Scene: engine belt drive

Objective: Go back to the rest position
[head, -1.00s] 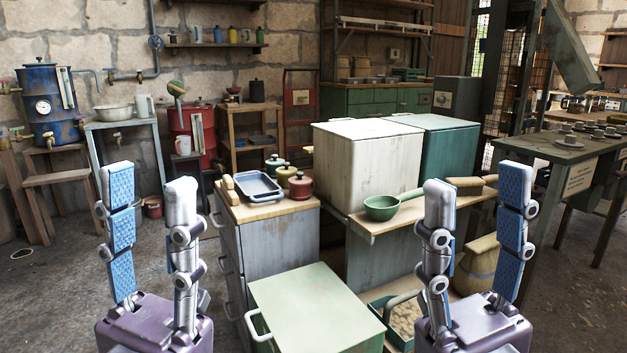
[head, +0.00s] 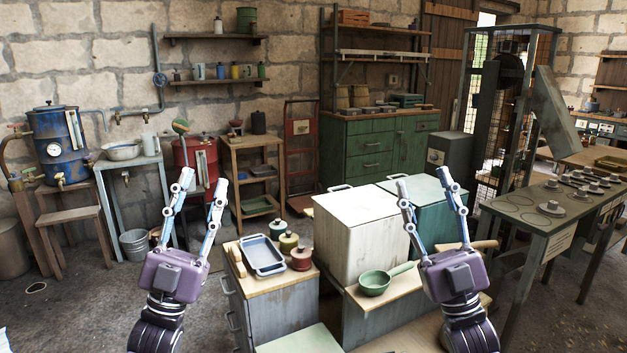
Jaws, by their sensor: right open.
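My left gripper (head: 201,183) is raised with its fingers pointing up and spread apart, open and empty. It appears in front of the floor and the red drum, left of the grey cabinet. My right gripper (head: 428,185) is also raised, fingers spread and pointing up, open and empty. In the picture it overlaps the teal box (head: 430,205) and the right end of the low bench. Neither gripper visibly touches anything.
A grey cabinet (head: 272,314) carries a blue tray (head: 262,255) and lidded pots. A white box (head: 360,235) and a green pan (head: 375,282) stand on the bench to its right. A dark table (head: 530,210) with cups stands at right. Floor at left is open.

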